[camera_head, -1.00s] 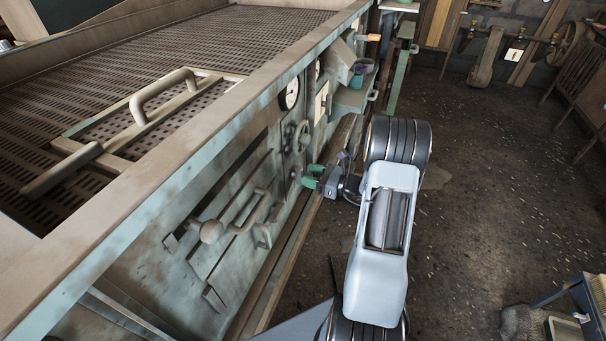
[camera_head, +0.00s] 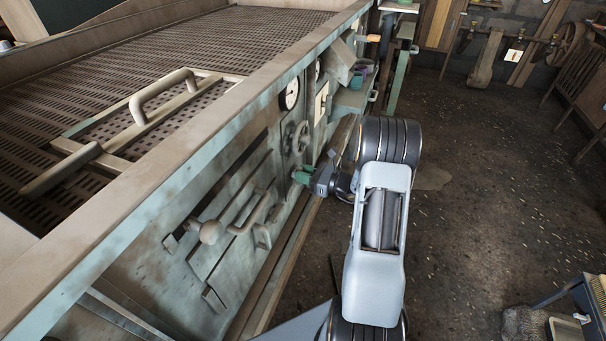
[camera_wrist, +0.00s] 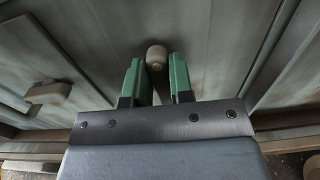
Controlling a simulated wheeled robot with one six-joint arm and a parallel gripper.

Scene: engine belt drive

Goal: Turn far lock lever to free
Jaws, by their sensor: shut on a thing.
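My gripper (camera_head: 301,178) is at the machine's side panel, below the handwheel. In the wrist view its two green fingers (camera_wrist: 158,78) stand on either side of a small pale rounded knob, which I take as the far lock lever (camera_wrist: 157,55). The jaws are shut on the lever, whose rounded end shows between and just beyond the fingertips. The rest of the lever is hidden, so its angle cannot be told. In the head view the fingers hide the lever.
A handwheel (camera_head: 300,137) and a gauge (camera_head: 289,95) sit above my gripper on the panel. The wrist view shows another pale fitting (camera_wrist: 48,92) at left.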

